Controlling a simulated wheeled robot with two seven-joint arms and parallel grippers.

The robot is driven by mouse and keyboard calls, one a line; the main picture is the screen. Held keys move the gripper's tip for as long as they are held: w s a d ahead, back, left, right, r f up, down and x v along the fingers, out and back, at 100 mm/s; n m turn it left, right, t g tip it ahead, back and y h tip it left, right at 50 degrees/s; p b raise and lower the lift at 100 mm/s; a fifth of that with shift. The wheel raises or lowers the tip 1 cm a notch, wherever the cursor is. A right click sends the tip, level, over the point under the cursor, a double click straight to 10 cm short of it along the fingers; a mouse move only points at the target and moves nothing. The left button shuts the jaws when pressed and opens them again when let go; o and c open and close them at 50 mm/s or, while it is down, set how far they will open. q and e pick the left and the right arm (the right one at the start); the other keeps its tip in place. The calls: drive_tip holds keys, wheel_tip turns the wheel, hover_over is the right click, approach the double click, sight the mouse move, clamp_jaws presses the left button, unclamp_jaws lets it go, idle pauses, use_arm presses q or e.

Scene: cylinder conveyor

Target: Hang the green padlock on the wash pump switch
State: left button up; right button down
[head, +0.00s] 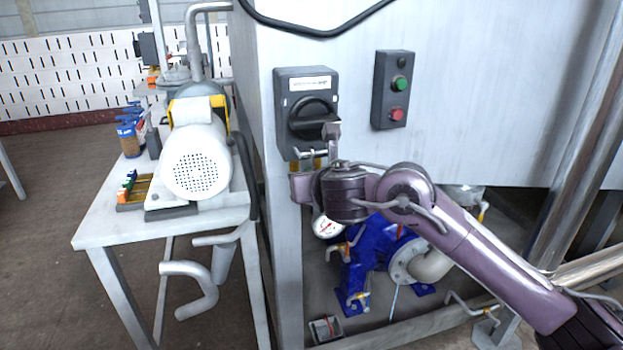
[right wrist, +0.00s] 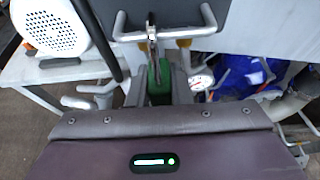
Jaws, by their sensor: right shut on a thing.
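The wash pump switch (head: 306,112) is a dark grey box with a white label and a black rotary knob, mounted on the pale cabinet. A metal bar loop (right wrist: 130,36) runs along its lower edge in the right wrist view. My right gripper (right wrist: 161,80) is shut on the green padlock (right wrist: 159,84), just below the switch. The padlock's shackle points up and overlaps the bar in that view; I cannot tell whether it passes through. In the head view my right gripper (head: 327,160) sits at the switch's lower edge and hides the padlock. My left gripper is out of view.
A button box (head: 393,90) with green and red buttons is right of the switch. A blue pump (head: 375,258) and a gauge (head: 326,227) are below. A table (head: 105,222) at left bears a white motor (head: 196,160) and a rack of coloured pieces (head: 131,190).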

drive_tip(key=c, duration=1.2)
unclamp_jaws()
drive_tip(key=shift+c, duration=0.2)
